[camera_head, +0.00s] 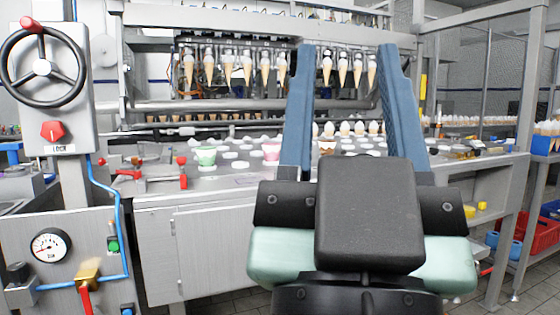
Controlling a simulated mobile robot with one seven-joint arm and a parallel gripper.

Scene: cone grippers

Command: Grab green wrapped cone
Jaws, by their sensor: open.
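My gripper (346,58) is open, its two long blue fingers pointing away from me and standing wide apart in front of the machine. Nothing is between its pads that I can see touching them. A green wrapped cone or cup (205,156) with a white top sits on the metal table (150,188), left of my gripper and apart from it. A pink one (271,152) stands to its right, closer to the left finger. A brown one (327,147) shows beyond the gap between the fingers. My gripper body hides part of the table.
A row of ice cream cones (247,68) hangs from the machine frame above the table. Several white discs (240,164) lie on the table. A red clamp (183,173) stands at the table's left. A post with a black handwheel (42,67) and a gauge (50,245) stands at far left.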

